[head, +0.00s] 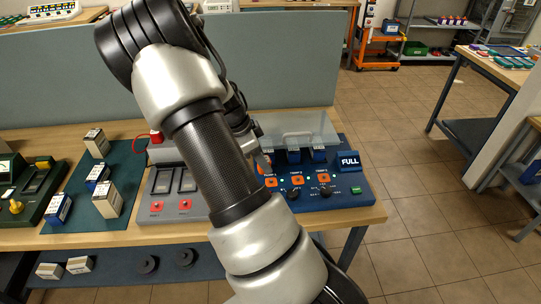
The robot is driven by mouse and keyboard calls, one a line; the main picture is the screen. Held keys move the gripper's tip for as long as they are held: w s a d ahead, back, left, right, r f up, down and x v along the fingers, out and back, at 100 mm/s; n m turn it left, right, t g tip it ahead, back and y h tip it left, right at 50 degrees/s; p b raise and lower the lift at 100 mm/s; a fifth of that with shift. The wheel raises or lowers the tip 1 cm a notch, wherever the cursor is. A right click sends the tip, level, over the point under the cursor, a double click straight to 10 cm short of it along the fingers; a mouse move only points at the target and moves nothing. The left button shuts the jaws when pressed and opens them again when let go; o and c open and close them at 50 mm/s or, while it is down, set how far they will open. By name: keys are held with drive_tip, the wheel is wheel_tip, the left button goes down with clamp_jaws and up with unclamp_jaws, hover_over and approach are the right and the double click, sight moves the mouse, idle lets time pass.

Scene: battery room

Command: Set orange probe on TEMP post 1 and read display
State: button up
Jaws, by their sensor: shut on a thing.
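A blue tester (349,181) stands at the right end of the bench. Its front panel has a row of orange squares beside small labels; one label seems to read TEMP 2 but is too small to be sure. My gripper (263,161) is at the left edge of the tester, partly behind my arm. It is shut on the orange probe (263,169), of which only a small orange bit shows at the fingertips. I cannot tell whether the probe touches a post.
A clear raised cover (299,128) stands over the tester's back. A grey unit with red buttons (157,206) is left of my arm. Several small boxes stand on a green mat (122,163). A grey partition (50,96) runs behind the bench.

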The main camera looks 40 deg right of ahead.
drive_tip(key=shift+s+d+r+m+g, duration=0.1)
drive_tip(key=shift+s+d+m+g, duration=0.1)
drive_tip(key=shift+d+m, duration=0.35)
drive_tip(key=shift+s+d+m+g, duration=0.1)
drive_tip(key=shift+s+d+m, duration=0.1)
drive_tip(key=shift+d+m, duration=0.3)
drive_tip(key=shift+d, duration=0.15)
drive_tip(key=shift+f+b, duration=1.65)
drive_tip(key=shift+f, duration=1.25)
drive_tip(key=shift+f+b, duration=0.6)
drive_tip(key=shift+b, duration=0.1)
drive_tip(key=o, duration=0.8)
drive_tip(key=shift+r, duration=0.1)
drive_tip(key=p+v, duration=0.6)
drive_tip(key=v, duration=0.5)
drive_tip(key=shift+p, duration=0.4)
